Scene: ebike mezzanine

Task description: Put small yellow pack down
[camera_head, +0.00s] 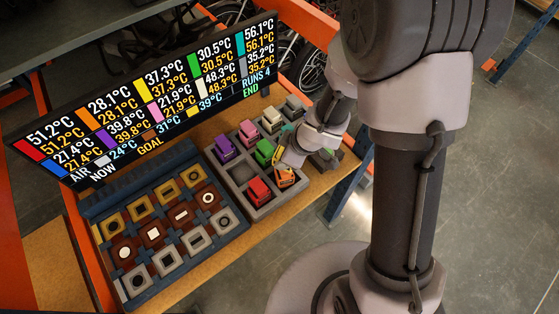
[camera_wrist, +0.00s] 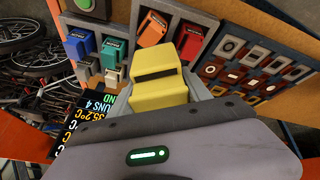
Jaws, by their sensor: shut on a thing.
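The small yellow pack (camera_wrist: 158,92) is in my gripper (camera_wrist: 160,80), between its two fingers, and fills the middle of the wrist view. It has a dark band across its face. In the head view my gripper (camera_head: 291,157) is over the right part of the grey tray (camera_head: 262,212) of coloured packs. I cannot make out the yellow pack for sure there, as the wrist and fingers cover that spot. Whether the pack touches anything beneath it cannot be told.
The tray holds a purple pack (camera_head: 225,149), a green pack (camera_head: 264,152), a red pack (camera_head: 259,190) and others close to my gripper. One tray cell (camera_head: 240,173) looks empty. A blue rack (camera_head: 167,229) with square sockets stands left. A temperature display (camera_head: 150,100) rises behind.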

